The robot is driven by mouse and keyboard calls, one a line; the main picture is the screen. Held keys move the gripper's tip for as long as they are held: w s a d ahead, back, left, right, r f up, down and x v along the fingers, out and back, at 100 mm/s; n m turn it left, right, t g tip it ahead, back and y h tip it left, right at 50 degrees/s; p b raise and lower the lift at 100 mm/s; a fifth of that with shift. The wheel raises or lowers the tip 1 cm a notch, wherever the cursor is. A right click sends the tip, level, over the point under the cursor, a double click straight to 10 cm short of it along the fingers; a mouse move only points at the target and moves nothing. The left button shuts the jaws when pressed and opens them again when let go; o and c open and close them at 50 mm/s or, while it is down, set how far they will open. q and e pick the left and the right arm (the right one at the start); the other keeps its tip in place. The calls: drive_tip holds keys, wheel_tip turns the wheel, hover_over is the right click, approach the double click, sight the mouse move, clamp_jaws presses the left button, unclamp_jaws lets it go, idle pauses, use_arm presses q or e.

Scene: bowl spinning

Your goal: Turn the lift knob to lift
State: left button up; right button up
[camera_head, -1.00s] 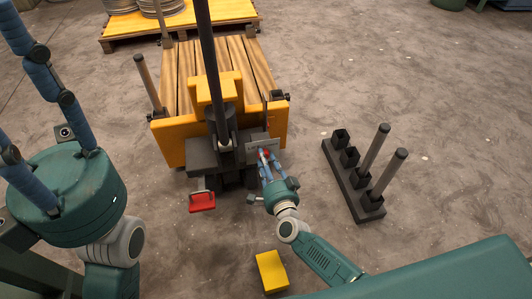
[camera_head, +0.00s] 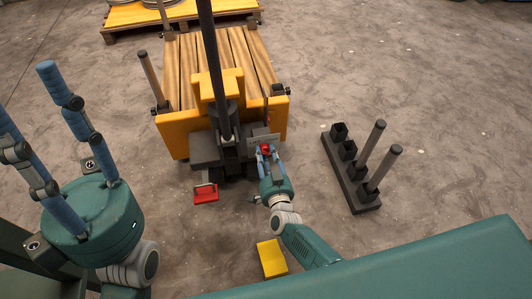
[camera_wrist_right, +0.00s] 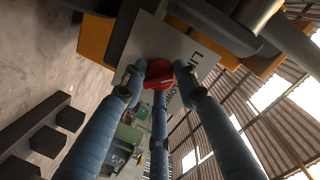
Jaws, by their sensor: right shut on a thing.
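The red lift knob (camera_head: 265,148) sits on a small grey plate at the front of the yellow lift cart (camera_head: 172,131). In the right wrist view the knob (camera_wrist_right: 158,70) lies against a pale plate (camera_wrist_right: 150,45) with partly hidden lettering. My right gripper (camera_head: 266,156) is shut on the knob, its blue fingers around it; they also show in the wrist view (camera_wrist_right: 160,82). The fingers hide part of the knob and the label. My left gripper (camera_head: 27,92) is open and empty at the left, well away from the cart.
A red handle or pedal (camera_head: 205,193) juts from the cart's front. A yellow block (camera_head: 271,259) lies on the floor near my right arm. A dark rack with upright posts (camera_head: 351,177) stands to the right. A pallet (camera_head: 180,14) is behind the cart. Floor between is clear.

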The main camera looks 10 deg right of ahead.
drive_tip(key=shift+a+f, duration=0.1)
drive_tip(key=shift+a, duration=0.3)
drive_tip(key=o, duration=1.2)
drive_tip(key=shift+c, duration=0.2)
drive_tip(key=shift+d, duration=0.1)
drive_tip(key=s+r, duration=0.1)
drive_tip(key=s, duration=1.1)
drive_tip(key=shift+r, duration=0.2)
drive_tip(key=shift+w, duration=0.1)
